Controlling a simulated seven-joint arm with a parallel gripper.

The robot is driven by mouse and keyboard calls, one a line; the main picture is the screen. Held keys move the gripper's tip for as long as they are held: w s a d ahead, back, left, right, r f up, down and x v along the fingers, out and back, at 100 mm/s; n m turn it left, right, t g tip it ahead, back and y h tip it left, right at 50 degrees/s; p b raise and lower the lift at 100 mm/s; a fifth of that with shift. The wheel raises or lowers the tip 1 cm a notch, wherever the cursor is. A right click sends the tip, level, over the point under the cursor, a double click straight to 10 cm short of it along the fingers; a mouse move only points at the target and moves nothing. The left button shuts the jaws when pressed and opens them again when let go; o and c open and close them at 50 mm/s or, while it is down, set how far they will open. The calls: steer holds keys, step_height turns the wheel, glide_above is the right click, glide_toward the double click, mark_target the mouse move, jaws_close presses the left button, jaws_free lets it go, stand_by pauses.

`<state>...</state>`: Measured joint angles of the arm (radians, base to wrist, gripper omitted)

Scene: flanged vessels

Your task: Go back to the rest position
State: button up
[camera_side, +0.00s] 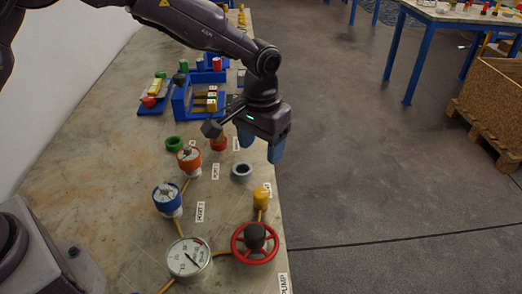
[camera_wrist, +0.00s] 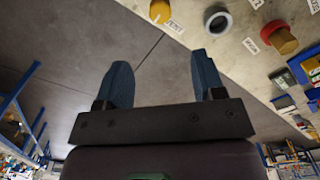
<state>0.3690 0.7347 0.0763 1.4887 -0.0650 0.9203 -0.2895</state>
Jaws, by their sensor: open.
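My gripper (camera_side: 276,150) hangs from my arm over the right edge of the bench, with its blue fingers pointing down. In the wrist view the two fingers of my gripper (camera_wrist: 164,85) stand apart with nothing between them. The fingers are clear of the grey ring (camera_side: 241,172), which sits on the bench a little below and left of them in the side view. The grey ring also shows in the wrist view (camera_wrist: 218,21), beyond the right finger.
The bench (camera_side: 110,215) holds a blue-topped vessel (camera_side: 167,198), an orange-topped vessel (camera_side: 189,160), a green ring (camera_side: 174,143), a gauge (camera_side: 188,258), a red handwheel (camera_side: 254,243) and a yellow cylinder (camera_side: 261,198). Blue racks (camera_side: 181,104) stand behind. Open floor (camera_side: 370,170) lies to the right.

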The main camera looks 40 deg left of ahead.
steer(key=s+a+r+t, duration=0.2)
steer(key=s+a+r, duration=0.3)
steer(key=s, duration=0.3)
steer(key=s+a+r+t, duration=0.1)
steer(key=s+a+r, duration=0.4)
steer(key=s+r, duration=0.2)
steer(key=s+a+r+t, duration=0.2)
steer(key=s+a+r, duration=0.3)
steer(key=s, duration=0.5)
steer(key=shift+s+r+t, duration=0.3)
steer(key=shift+s+r, duration=0.05)
steer(key=shift+r, duration=0.55)
